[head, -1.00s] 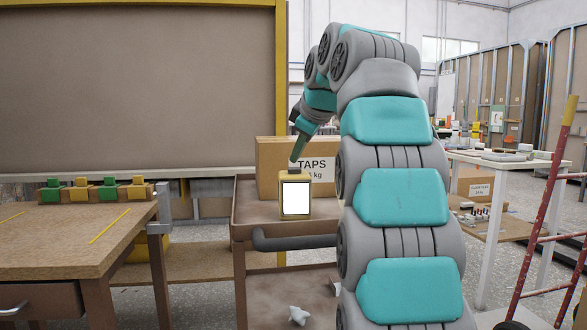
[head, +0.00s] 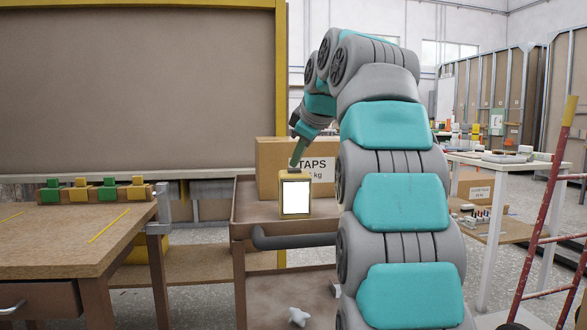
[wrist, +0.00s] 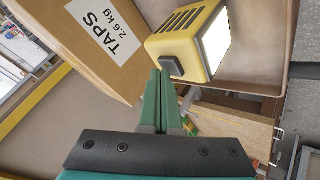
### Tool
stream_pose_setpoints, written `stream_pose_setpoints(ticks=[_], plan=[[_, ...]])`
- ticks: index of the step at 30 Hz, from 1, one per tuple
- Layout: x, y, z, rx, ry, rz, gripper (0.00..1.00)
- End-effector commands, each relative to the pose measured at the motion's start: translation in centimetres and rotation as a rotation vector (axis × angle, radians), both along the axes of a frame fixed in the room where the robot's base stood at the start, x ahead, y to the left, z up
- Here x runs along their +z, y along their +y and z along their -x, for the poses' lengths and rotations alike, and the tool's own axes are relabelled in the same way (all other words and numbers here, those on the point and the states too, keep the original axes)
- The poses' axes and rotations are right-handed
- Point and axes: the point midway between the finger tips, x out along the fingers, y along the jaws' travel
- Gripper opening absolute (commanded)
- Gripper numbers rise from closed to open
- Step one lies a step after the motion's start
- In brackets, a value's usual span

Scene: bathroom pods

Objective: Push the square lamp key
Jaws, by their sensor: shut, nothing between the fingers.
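The lamp (head: 282,200) is a yellow box with a bright white front panel, standing upright on the brown cart. In the wrist view the lamp (wrist: 188,45) shows dark vent slots on one side. A small grey key (wrist: 173,66) is on its top face, right beside my fingertips. My gripper (head: 294,165) is shut and empty, pointing down at the lamp's top. In the wrist view the green fingers of my gripper (wrist: 160,73) are together at the key's edge. I cannot tell whether they touch it. The key is hardly visible in the head view.
A cardboard box (head: 268,160) marked TAPS stands on the cart (head: 240,215) close behind the lamp. A workbench (head: 60,245) with green and yellow blocks is at left. A red ladder (head: 545,235) is at right. The cart's dark handle (head: 295,241) runs in front.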

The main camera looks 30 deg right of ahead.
Motion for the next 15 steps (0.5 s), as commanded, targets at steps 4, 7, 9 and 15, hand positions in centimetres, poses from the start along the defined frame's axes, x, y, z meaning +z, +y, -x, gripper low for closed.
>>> stream_pose_setpoints(ticks=[4, 7, 9, 15], plan=[[-0.1, 0.0, 0.0, 0.001, 0.001, -0.001, 0.00], [0.2, 0.0, 0.0, 0.001, 0.001, -0.001, 0.00], [0.5, 0.0, 0.0, 0.000, 0.000, 0.000, 0.00], [1.4, 0.0, 0.0, 0.000, 0.000, 0.000, 0.00]])
